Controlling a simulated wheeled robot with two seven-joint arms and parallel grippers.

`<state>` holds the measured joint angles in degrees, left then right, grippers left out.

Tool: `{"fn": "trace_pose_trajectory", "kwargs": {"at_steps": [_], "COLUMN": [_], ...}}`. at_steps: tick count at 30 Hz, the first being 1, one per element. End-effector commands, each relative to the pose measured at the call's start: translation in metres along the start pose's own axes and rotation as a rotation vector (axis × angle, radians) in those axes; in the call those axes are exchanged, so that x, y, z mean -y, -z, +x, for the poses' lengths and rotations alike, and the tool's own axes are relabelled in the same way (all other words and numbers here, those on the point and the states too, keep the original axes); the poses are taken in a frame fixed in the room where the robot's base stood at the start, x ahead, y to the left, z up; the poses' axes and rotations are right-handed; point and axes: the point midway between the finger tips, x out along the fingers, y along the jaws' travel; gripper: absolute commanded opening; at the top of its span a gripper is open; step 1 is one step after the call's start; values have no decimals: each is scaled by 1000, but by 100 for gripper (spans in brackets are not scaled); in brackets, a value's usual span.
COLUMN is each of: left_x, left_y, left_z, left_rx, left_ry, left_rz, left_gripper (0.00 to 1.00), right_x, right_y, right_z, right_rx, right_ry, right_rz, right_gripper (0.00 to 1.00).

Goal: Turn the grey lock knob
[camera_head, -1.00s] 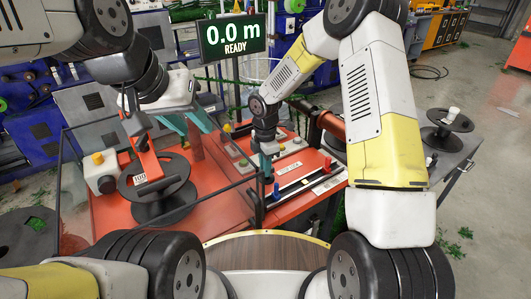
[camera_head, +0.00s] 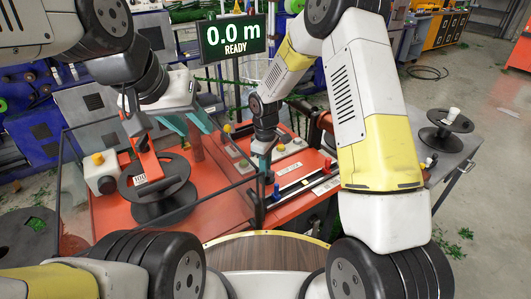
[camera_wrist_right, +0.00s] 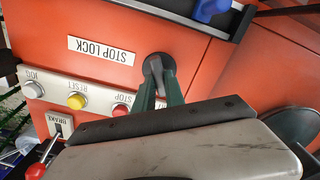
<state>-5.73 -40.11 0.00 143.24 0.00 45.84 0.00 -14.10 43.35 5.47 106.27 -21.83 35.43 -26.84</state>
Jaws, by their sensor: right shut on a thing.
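The grey lock knob (camera_wrist_right: 158,66) sits on the orange panel in the right wrist view, beside a white STOP LOCK label (camera_wrist_right: 101,50) that reads upside down. My right gripper (camera_wrist_right: 159,86) has its dark green fingers shut on the knob. In the head view, my right gripper (camera_head: 264,164) reaches down to the orange machine, and the knob is hidden there. My left gripper (camera_head: 192,132) is open and empty, with teal fingers spread above the left part of the machine.
The right wrist view shows a yellow button (camera_wrist_right: 77,101), a red button (camera_wrist_right: 121,110) and a BRAKE switch (camera_wrist_right: 58,127). In the head view, a black spool (camera_head: 160,190) stands left, a display (camera_head: 233,39) reads 0.0 m READY, and another spool (camera_head: 449,120) stands right.

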Motion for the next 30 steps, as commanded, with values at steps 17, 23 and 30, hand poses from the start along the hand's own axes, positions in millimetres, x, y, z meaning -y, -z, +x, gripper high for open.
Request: {"fn": "trace_pose_trajectory", "kwargs": {"at_steps": [17,23,30], "left_x": [0,0,0], "left_y": [0,0,0], "left_z": [0,0,0], "left_rx": [0,0,0], "left_ry": [0,0,0], "left_rz": [0,0,0], "left_gripper": [36,36,36], "right_x": [-3,-3,-3], "right_y": [0,0,0], "right_z": [-1,-1,-1], "right_rx": [-2,-3,-3], "right_ry": [-2,-2,-2], "right_rz": [428,491,516], "right_gripper": [0,0,0]}}
